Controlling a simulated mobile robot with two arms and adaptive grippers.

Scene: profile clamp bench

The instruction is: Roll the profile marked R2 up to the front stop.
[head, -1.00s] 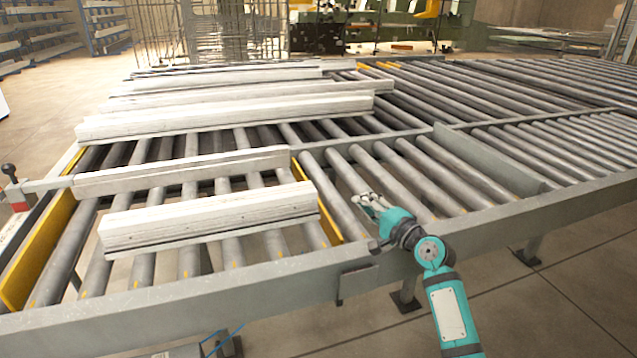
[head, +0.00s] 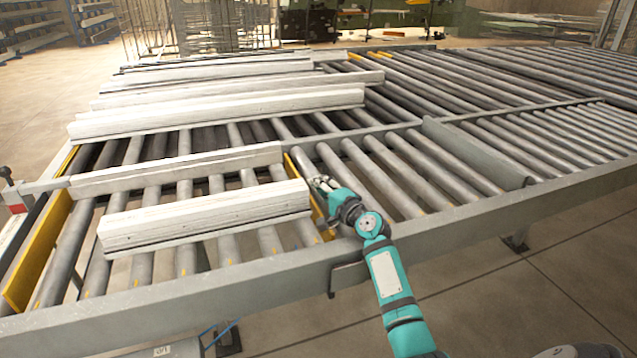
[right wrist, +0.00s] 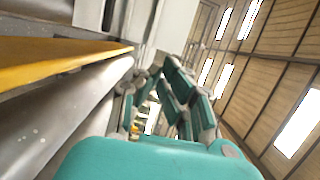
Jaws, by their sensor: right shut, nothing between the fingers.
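A long pale profile (head: 205,219) lies across the rollers nearest me, between two yellow strips. No R2 mark is legible, so I cannot tell whether this is the named profile. A thinner pale bar (head: 178,171) lies just behind it, and I cannot tell if either the bar or the front rail (head: 180,301) is the front stop. My right gripper (head: 321,186) is shut and empty, just right of the near profile's right end; contact cannot be told. In the right wrist view its fingers (right wrist: 160,85) are beside a yellow strip (right wrist: 60,57). My left gripper is out of view.
Several more pale profiles (head: 215,117) lie farther back on the rollers. The right yellow strip (head: 305,190) is close to my right gripper. A grey upright plate (head: 475,155) stands on the right. The rollers (head: 390,185) between gripper and plate are bare.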

